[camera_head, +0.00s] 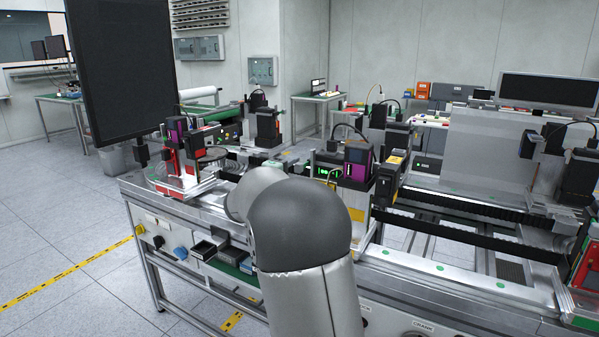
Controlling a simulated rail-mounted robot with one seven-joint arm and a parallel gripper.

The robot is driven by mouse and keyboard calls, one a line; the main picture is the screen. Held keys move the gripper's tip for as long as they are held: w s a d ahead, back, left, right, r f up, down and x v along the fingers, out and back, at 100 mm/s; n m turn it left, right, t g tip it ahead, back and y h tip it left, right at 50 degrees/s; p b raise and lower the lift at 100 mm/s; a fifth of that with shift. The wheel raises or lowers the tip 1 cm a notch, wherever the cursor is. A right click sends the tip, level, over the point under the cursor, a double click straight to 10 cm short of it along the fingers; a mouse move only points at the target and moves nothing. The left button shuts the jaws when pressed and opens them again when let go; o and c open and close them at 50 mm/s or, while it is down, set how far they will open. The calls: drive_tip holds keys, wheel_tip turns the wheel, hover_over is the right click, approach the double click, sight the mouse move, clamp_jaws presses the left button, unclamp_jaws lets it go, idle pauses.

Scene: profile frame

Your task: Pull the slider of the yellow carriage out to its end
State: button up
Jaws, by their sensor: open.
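A dark upright unit with a yellow face (388,178) stands on the profile frame, just right of a purple-fronted unit; it may be the yellow carriage, but I cannot tell for sure. Its slider cannot be made out, so I cannot tell how far out it is. A small yellow patch (356,214) shows below, beside my arm. My grey and silver arm rises in the middle foreground and covers part of the frame. My gripper is not in view, hidden behind the arm.
The metal profile frame (450,262) with dark rails spans the middle and right. A large black monitor (120,70) stands at the left end. A purple-fronted unit (357,164) stands behind my arm. Open grey floor (60,220) lies at the left.

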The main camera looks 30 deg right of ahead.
drive_tip(key=b+v, duration=0.2)
drive_tip(key=v, duration=1)
drive_tip(key=shift+a, duration=0.2)
drive_tip(key=shift+s, duration=0.1)
drive_tip(key=s+a+f+m+g+y+p, duration=0.1)
drive_tip(key=s+a+f+g+y, duration=0.2)
drive_tip(key=s+f, duration=0.5)
drive_tip(key=s+a+f+m+g+y+p, duration=0.1)
drive_tip(key=s+a+f+m+g+y, duration=0.3)
drive_tip(key=s, duration=0.7)
drive_tip(key=s+a+f+y+p, duration=0.2)
drive_tip(key=s+a+f+y, duration=0.5)
drive_tip(key=s+a+y, duration=0.2)
drive_tip(key=s+a, duration=0.2)
drive_tip(key=s, duration=0.1)
drive_tip(key=shift+a+f+g, duration=0.2)
drive_tip(key=shift+f+g, duration=0.15)
drive_tip(key=shift+g, duration=0.05)
idle(1.2)
